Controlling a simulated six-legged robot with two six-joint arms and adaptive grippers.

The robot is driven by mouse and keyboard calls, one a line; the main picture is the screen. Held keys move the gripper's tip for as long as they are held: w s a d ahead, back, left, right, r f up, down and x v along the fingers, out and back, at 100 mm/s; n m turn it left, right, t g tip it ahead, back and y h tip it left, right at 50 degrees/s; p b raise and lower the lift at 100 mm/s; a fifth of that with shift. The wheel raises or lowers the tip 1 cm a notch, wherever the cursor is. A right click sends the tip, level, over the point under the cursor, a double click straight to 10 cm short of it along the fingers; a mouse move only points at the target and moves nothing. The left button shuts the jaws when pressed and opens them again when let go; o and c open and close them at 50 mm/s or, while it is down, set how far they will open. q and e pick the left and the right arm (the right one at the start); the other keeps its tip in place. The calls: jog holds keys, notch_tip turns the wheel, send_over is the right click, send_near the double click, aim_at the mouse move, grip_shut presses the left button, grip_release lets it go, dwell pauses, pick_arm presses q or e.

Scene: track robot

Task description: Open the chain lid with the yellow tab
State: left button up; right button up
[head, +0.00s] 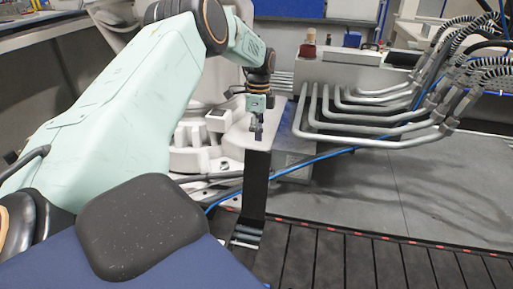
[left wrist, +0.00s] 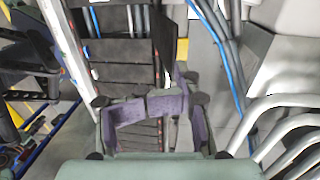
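My left gripper (head: 258,132) hangs at the end of the left arm, near the top of an upright dark panel (head: 256,186). I cannot tell whether the two touch. In the left wrist view the fingers of the left gripper (left wrist: 160,103) have purple pads, and their tips come together with nothing clearly seen between them. A narrow dark piece (left wrist: 163,38) shows just beyond them, with a small yellow patch (left wrist: 182,48) beside it. I cannot tell whether that patch is the tab. No lid is clearly made out. My right gripper is not in view.
Grey bent pipes (head: 365,120) and ribbed hoses (head: 462,60) fill the right side. A blue cable (head: 300,163) runs behind the dark panel. Dark slats (head: 330,258) edge a grey floor plate (head: 455,180), which is largely clear.

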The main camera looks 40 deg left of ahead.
pick_arm(q)
jog(key=r, duration=0.3)
jog(key=shift+w+a+r, duration=0.2)
jog(key=shift+w, duration=0.15)
jog(key=shift+s+r, duration=0.1)
jog(key=shift+r, duration=0.3)
jog(key=shift+f, duration=0.1)
